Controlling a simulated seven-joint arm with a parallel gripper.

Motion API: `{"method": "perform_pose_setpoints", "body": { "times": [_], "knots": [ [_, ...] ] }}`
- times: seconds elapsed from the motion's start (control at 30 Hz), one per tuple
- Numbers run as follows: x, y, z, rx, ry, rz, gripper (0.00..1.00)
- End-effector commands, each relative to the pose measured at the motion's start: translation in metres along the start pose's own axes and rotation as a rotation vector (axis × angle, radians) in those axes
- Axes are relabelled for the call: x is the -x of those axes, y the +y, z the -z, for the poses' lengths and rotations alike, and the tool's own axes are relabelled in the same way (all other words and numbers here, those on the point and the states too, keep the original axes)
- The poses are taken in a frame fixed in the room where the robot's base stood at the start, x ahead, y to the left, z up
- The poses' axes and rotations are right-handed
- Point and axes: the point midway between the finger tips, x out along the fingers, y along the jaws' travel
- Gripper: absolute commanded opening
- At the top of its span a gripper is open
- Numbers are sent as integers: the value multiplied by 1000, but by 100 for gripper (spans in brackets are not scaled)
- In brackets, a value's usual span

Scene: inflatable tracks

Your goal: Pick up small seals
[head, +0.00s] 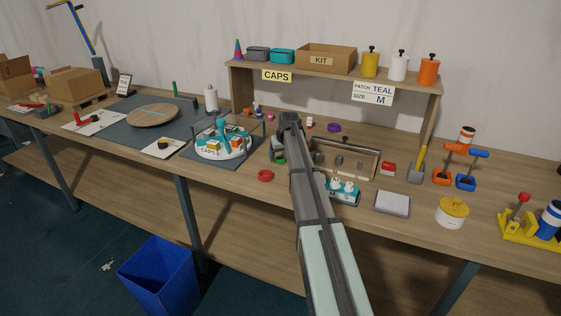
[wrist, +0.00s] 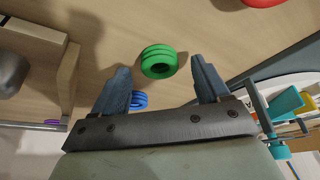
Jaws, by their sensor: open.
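A green ring-shaped seal (wrist: 158,62), ribbed like a short stack, stands on the wooden bench in the wrist view. My gripper (wrist: 160,70) is open and empty, with one finger on each side of the green seal in the picture. Whether the fingers reach down to its height I cannot tell. A blue ring (wrist: 139,100) lies beyond, partly hidden by the left finger. A red ring (head: 265,175) lies on the bench in front of my gripper in the head view; its edge shows in the wrist view (wrist: 262,2). A purple ring (head: 334,127) lies farther back.
A wooden-sided tray (head: 375,165) with small parts is right of my arm. A round white CAPS carousel (head: 222,152) stands close on the left. A shelf (head: 335,76) with containers spans behind. A teal holder (head: 343,192) sits at the front right.

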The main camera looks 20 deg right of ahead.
Motion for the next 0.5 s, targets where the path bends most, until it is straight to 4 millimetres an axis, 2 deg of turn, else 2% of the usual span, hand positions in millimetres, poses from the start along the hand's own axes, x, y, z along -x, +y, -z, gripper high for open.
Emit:
{"method": "perform_pose_setpoints", "body": {
  "times": [0.1, 0.3, 0.5],
  "knots": [
    [-10, 0, 0, 0, 0, 0, 75],
    [-10, 0, 0, 0, 0, 0, 75],
    [-10, 0, 0, 0, 0, 0, 57]
  ]
}}
